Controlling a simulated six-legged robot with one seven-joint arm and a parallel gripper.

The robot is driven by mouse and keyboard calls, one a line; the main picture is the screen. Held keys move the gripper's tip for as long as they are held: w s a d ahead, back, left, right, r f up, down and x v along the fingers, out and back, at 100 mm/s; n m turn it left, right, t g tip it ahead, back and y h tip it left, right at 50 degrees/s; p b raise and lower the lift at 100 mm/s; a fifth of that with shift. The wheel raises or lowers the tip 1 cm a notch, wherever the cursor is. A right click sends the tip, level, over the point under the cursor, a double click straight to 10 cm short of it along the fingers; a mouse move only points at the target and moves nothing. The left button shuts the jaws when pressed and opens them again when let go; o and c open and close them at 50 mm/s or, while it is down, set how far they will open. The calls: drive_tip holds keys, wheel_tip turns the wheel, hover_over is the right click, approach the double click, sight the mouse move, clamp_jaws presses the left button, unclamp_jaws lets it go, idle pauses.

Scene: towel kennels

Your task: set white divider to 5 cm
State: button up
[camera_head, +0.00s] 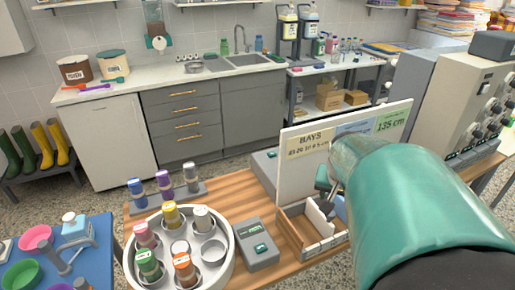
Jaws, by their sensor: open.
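The white divider (318,218) appears as an upright white panel inside a small open wooden box (292,238) on the wooden table. The box has a pale scale strip along its front edge, too small to read. My gripper (328,190) is above the box near the divider, mostly hidden by my teal arm. Its fingers are open, and whether they touch the divider cannot be told. A blue-grey piece (341,208) shows at the right inside the box. A sign (304,150) behind the box reads "BAYS" and has a green label ending in "cm".
A grey device (257,243) with a small display stands left of the box. A round white carousel (222,273) of coloured bottles and a rack (199,189) of bottles are farther left. The sign board stands close behind my gripper.

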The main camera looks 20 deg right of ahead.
sight(331, 214)
drive_tip(key=x, duration=1.1)
drive_tip(key=shift+w+d+f, duration=0.1)
drive_tip(key=shift+f, duration=0.1)
clamp_jaws()
